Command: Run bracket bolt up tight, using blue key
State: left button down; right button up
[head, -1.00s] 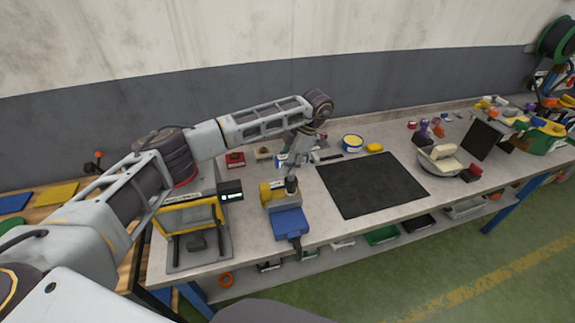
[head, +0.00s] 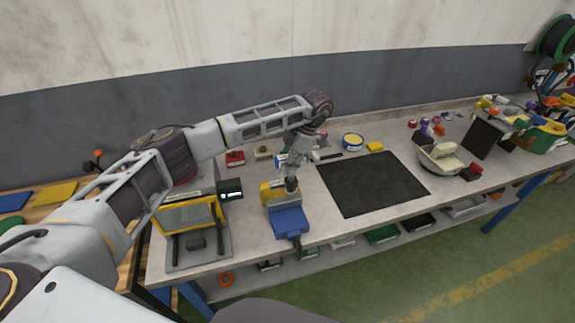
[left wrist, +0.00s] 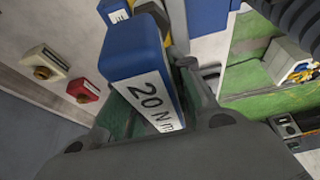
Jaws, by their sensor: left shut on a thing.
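My left gripper (head: 291,183) points down over the blue vise (head: 288,222) at the front of the bench. In the left wrist view the gripper (left wrist: 158,105) is shut on the blue key (left wrist: 135,48), a block marked "20 Nm". In the head view the key is too small and covered to make out. A yellow part (head: 268,192) stands at the vise, just left of the fingertips. I cannot make out the bracket or its bolt, nor whether the key touches it. My right gripper is not in view.
A black mat (head: 373,184) lies right of the vise. A yellow-framed stand (head: 190,214) is on the left. Red (head: 235,158) and cream (head: 262,152) boxes sit behind. A tub (head: 352,140) and a yellow block (head: 375,146) stand behind the mat.

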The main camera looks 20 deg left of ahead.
pick_arm(q)
jog(key=shift+f, duration=0.25)
dwell(0.6)
jog(key=shift+f+b, duration=0.45)
jog(key=shift+b, duration=0.1)
jog(key=shift+f, duration=0.15)
dwell(0.4)
jog(key=shift+w+a+m+t+y+b, duration=0.15)
jog(key=shift+m+t+y+b, duration=0.25)
jog(key=shift+m+b, duration=0.85)
jog(key=shift+m+t, duration=0.3)
jog(key=shift+m, duration=0.45)
jog(key=shift+w, duration=0.1)
jog(key=shift+m, duration=0.6)
